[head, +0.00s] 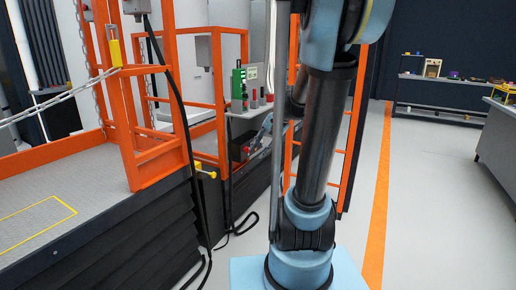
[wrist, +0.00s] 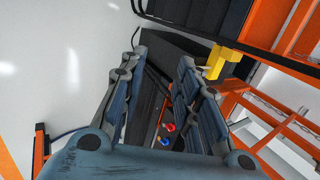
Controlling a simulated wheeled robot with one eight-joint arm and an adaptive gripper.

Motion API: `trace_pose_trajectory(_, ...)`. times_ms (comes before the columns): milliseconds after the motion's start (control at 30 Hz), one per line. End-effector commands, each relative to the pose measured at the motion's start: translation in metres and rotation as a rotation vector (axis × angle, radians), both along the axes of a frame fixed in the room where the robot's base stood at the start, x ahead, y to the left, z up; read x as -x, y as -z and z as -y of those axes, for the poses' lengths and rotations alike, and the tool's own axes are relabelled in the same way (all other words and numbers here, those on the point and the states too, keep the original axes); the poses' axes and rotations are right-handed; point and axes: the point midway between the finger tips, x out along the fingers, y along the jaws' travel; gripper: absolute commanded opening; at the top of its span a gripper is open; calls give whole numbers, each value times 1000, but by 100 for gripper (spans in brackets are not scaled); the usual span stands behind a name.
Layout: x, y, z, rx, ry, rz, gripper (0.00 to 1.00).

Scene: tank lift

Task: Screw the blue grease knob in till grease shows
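In the wrist view, a small blue knob (wrist: 164,140) shows low between my gripper's fingers, just below a red knob (wrist: 170,127). It is small, so I cannot tell how far it is screwed in, and no grease is visible. My gripper (wrist: 160,58) has its two jointed fingers spread apart with nothing between the tips. The knobs appear beyond the fingers, nearer the palm side of the picture; I cannot tell whether anything touches. In the head view, my arm hides most of that area and the blue knob cannot be made out.
A yellow fitting (wrist: 216,62) stands right of my fingers. In the head view, the orange-framed lift (head: 160,160) with black bellows fills the left. A green device (head: 238,84) stands on a shelf. Black cables hang beside the lift. The grey floor (head: 425,190) at right is clear.

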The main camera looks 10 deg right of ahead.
Motion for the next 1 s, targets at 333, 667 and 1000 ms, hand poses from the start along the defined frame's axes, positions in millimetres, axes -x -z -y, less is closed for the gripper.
trace_pose_trajectory(333, -107, -5, 10, -240, 186, -51, 30)
trace_pose_trajectory(667, -200, 10, 33, -474, 341, -110, 30)
trace_pose_trajectory(1000, -283, 44, 71, -720, 479, -180, 30)
